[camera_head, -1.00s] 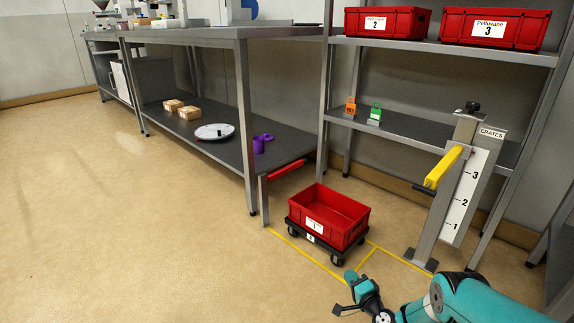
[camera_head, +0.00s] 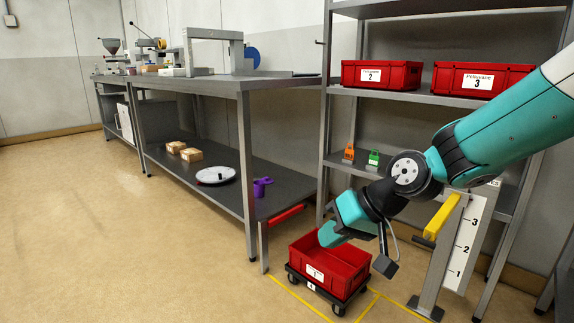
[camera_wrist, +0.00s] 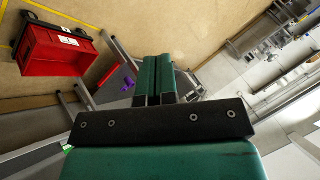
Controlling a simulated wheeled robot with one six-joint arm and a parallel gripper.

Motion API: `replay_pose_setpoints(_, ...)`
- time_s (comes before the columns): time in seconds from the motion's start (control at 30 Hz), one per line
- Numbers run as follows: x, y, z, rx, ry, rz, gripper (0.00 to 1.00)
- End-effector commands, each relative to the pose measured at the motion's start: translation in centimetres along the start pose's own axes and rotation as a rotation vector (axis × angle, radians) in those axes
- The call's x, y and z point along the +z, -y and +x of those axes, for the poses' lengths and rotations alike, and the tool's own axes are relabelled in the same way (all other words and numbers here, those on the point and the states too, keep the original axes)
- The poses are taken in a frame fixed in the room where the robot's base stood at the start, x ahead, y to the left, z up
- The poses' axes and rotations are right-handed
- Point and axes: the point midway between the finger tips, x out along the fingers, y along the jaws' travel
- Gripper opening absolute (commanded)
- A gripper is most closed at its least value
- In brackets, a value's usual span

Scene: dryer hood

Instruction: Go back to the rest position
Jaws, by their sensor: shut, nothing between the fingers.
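My gripper (camera_head: 330,236) is raised in front of the shelving in the head view, and in the picture its tip overlaps the far part of the red crate numbered 1 (camera_head: 312,276). In the wrist view my gripper's two teal fingers (camera_wrist: 156,62) are together with nothing between them. That crate sits empty on a black wheeled dolly (camera_head: 322,291) on the floor. It also shows in the wrist view (camera_wrist: 55,52) at the upper left, apart from the fingers.
A steel workbench (camera_head: 200,150) with a lower shelf stands left of centre. Shelving behind holds red crates 2 (camera_head: 381,75) and 3 (camera_head: 480,79). A post with a yellow handle (camera_head: 441,217) and numbered scale stands at the right. The floor at left is clear.

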Motion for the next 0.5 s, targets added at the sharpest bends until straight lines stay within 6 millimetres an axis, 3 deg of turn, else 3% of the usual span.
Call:
replay_pose_setpoints(0.03, 1.9, 2.0, -2.4, 0.020, 0.041, -0.038, 0.00)
replay_pose_setpoints(0.2, 8.9, 5.2, -7.7, 0.085, 0.181, -0.122, 0.00)
replay_pose_setpoints(0.5, 18.5, 7.2, -13.2, 0.162, 0.345, -0.203, 0.00)
